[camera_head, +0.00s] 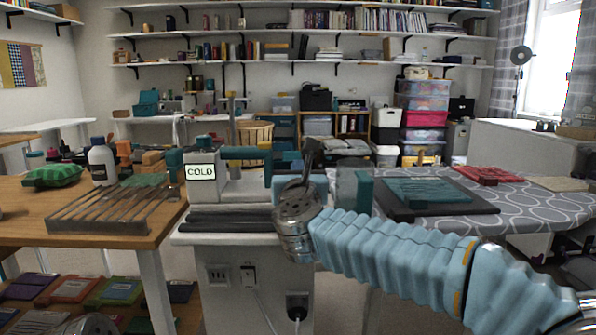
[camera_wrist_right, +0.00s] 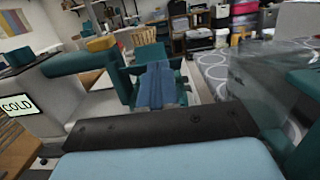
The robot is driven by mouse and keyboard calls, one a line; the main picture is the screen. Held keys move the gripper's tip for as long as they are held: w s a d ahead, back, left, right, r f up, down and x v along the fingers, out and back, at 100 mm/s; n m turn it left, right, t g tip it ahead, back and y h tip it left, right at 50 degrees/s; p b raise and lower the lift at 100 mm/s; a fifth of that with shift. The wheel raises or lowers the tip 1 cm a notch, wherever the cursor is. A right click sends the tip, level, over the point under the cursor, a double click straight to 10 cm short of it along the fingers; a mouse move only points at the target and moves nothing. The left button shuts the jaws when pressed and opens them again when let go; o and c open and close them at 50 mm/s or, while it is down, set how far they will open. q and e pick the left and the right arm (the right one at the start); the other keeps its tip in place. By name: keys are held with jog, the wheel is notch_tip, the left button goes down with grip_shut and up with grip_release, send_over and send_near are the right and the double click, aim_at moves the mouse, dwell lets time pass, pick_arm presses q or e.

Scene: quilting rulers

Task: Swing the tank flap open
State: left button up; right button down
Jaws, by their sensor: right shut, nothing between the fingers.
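A white ironing station (camera_head: 228,192) stands on a white cabinet and carries a COLD sign (camera_head: 201,171). At its right end is a clear, greyish tank (camera_head: 346,186) with an upright teal panel (camera_head: 363,192) beside it. In the right wrist view the clear tank (camera_wrist_right: 255,80) and teal panel (camera_wrist_right: 305,88) are at the right. I cannot tell which part is the flap or how it stands. My right gripper (camera_head: 312,150) is over the station's right part, left of the tank. In the wrist view its fingers (camera_wrist_right: 156,82) are together and empty, apart from the tank. My left gripper is not visible.
A wooden table (camera_head: 60,200) with a slotted ruler rack (camera_head: 110,211) is at the left. A patterned ironing board (camera_head: 535,205) with a dark mat and teal ruler (camera_head: 440,192) is at the right. A teal bar (camera_wrist_right: 75,60) spans the station near my fingers.

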aim_at(298, 154)
jog(key=shift+r, duration=0.25)
jog(key=shift+w+r+g+p, duration=0.25)
jog(key=shift+r+g+p, duration=0.25)
jog(key=shift+p, duration=0.55)
jog(key=shift+w+r+p, duration=0.3)
jog(key=shift+r+p, duration=0.2)
jog(key=shift+p, duration=0.05)
jog(key=shift+w+r, duration=0.2)
jog(key=shift+r, duration=0.05)
jog(key=shift+w+r+p, duration=0.4)
jog(key=shift+w+r, duration=0.65)
jog(key=shift+w, duration=0.15)
jog(key=shift+w+r, duration=0.3)
jog(key=shift+w, duration=0.3)
jog(key=shift+w+r+p, duration=0.25)
jog(key=shift+w+p, duration=0.1)
jog(key=shift+w, duration=0.3)
jog(key=shift+w+r, duration=0.15)
jog(key=shift+w, duration=0.75)
